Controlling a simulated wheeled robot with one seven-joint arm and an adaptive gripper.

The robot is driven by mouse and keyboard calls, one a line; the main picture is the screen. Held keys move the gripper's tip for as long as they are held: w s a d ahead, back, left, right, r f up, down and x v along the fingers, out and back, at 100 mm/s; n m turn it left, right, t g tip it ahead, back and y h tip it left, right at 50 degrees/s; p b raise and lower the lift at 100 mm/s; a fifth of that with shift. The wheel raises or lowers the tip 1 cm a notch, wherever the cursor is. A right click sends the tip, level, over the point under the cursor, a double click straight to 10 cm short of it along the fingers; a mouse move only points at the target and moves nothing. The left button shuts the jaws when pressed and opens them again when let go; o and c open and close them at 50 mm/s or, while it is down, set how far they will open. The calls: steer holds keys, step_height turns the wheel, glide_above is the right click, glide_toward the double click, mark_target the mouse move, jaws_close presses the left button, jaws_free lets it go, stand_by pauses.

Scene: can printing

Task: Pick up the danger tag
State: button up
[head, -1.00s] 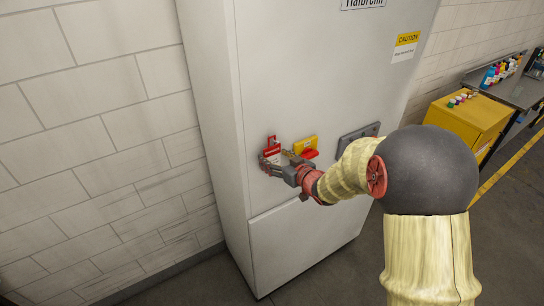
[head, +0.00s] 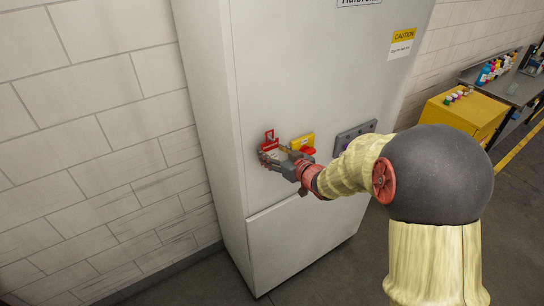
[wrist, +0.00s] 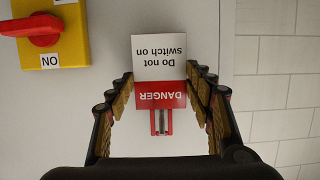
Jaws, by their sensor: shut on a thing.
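The danger tag (wrist: 158,58) is a white card with a red DANGER band, reading "Do not switch on". It appears upside down in the middle of the wrist view. My gripper (wrist: 161,78) has its fingers at the tag's two side edges and is shut on it. A red holder with a metal pin (wrist: 161,122) shows beside the tag's red end; I cannot tell whether they still touch. In the head view my gripper (head: 269,157) is at the cabinet front, just below the red holder (head: 269,138), and mostly hides the tag.
A yellow switch box with a red knob (wrist: 45,35) is close beside the tag on the tall grey cabinet (head: 300,75). A grey panel (head: 355,138) is further right. A white block wall (head: 90,120) stands left. A yellow cabinet (head: 460,117) stands at the right.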

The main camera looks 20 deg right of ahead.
steer(key=s+d, duration=0.2)
steer(key=s, duration=0.6)
steer(key=s+d+b, duration=0.1)
steer(key=s+d, duration=0.2)
steer(key=s, duration=0.5)
steer(key=shift+s+d+f, duration=0.15)
steer(key=shift+s+d, duration=0.05)
steer(key=shift+s, duration=0.15)
steer(key=shift+b, duration=0.3)
